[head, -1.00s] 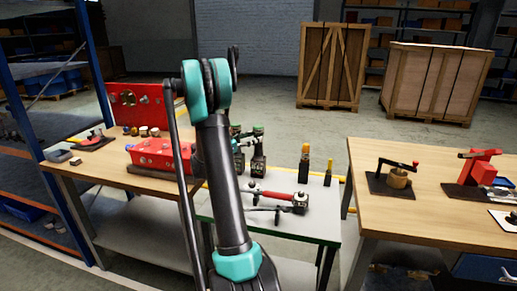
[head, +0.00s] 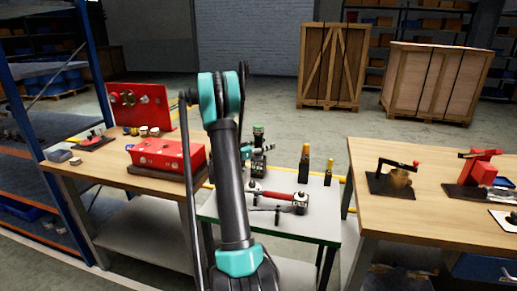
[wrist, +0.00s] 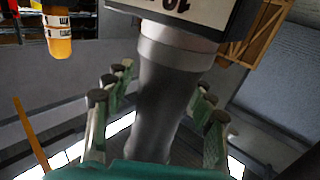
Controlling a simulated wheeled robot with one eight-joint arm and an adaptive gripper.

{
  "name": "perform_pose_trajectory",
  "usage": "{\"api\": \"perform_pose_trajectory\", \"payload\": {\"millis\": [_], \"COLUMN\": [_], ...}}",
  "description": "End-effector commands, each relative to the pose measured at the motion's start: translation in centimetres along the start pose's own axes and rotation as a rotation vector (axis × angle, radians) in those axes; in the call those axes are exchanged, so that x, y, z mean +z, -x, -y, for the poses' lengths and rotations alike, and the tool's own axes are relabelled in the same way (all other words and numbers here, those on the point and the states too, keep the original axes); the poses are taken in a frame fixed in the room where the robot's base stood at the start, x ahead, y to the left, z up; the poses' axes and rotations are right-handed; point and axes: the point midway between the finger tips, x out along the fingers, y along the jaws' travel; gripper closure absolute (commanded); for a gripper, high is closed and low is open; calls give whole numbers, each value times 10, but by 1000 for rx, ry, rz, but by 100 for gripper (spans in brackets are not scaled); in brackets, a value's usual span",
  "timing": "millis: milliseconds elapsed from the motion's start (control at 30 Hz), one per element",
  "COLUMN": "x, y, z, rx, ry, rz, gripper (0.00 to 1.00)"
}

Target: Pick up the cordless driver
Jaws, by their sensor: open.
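In the wrist view a dark grey cylindrical grip (wrist: 165,95) with a paler collar comes down from a black block with a white label (wrist: 195,12). My gripper (wrist: 158,105) is open, with fingers on both sides of this grip and gaps showing.
An orange-topped tool (wrist: 58,40) is at the upper left of the wrist view. In the head view, two upright orange-and-black tools (head: 305,160) and a red-barred tool (head: 280,197) share the small table (head: 265,228). Wooden benches flank it, the left one carrying a red block (head: 165,157).

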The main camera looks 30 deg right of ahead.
Motion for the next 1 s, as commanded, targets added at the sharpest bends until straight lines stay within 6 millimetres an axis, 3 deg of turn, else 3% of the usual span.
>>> {"api": "perform_pose_trajectory", "payload": {"millis": [267,700,1000], "x": [0,0,0], "y": [-2,-2,-2], "z": [0,0,0], "rx": [-1,-1,-1], "ry": [0,0,0], "rz": [0,0,-1], "gripper": [45,100,100]}}
